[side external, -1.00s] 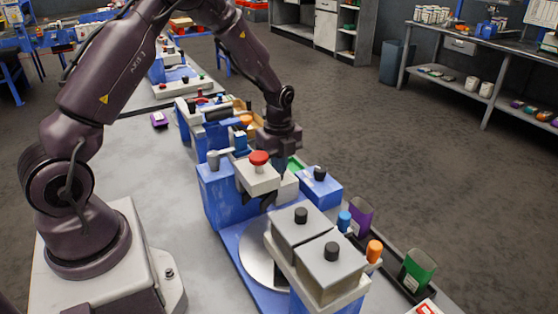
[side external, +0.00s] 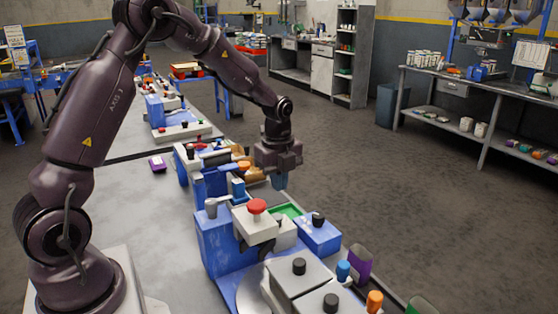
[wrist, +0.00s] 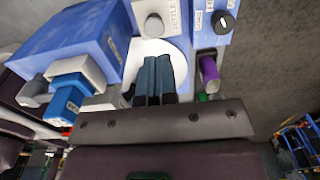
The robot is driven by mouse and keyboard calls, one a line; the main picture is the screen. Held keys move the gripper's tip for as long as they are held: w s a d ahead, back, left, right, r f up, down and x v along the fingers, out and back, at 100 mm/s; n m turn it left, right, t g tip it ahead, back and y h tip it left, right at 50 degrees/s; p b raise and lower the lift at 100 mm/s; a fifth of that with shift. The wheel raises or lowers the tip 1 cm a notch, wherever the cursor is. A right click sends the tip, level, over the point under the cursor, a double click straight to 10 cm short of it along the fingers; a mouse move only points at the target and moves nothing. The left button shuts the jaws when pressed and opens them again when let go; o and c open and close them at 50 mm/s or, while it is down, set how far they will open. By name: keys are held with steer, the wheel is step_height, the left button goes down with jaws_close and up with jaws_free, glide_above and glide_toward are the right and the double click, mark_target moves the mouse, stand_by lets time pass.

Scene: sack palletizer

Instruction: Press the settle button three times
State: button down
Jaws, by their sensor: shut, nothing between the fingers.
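The button labelled SETTLE is a round grey button (wrist: 153,25) on a pale plate at the top of the wrist view. My gripper's two dark blue-grey fingers (wrist: 153,78) are together and empty, and their tips point toward it, below it in the picture. I cannot tell the distance from tips to button. In the side view my gripper (side external: 279,182) hangs above the line of machines, behind the red mushroom button (side external: 256,206) and the green tray (side external: 287,210). The settle button cannot be made out with certainty there.
A black selector knob (wrist: 226,22) on a blue panel is right of the settle button. A purple container (side external: 358,263) stands at the machine's right edge. A blue block (side external: 318,235) with a black knob sits nearby.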

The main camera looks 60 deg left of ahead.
step_height(320, 180, up, 6)
steer(key=shift+f, duration=0.2)
steer(key=s+d+r+n+t, duration=0.2)
steer(key=s+d+r+n, duration=0.3)
steer(key=s+n, duration=0.4)
steer(key=s+d+r+n+t, duration=0.3)
steer(key=s+d+r+n, duration=0.3)
steer(key=s+n, duration=0.3)
steer(key=s+d, duration=0.1)
steer(key=s, duration=0.2)
steer(key=shift+s+r, duration=0.15)
steer(key=shift+r, duration=0.1)
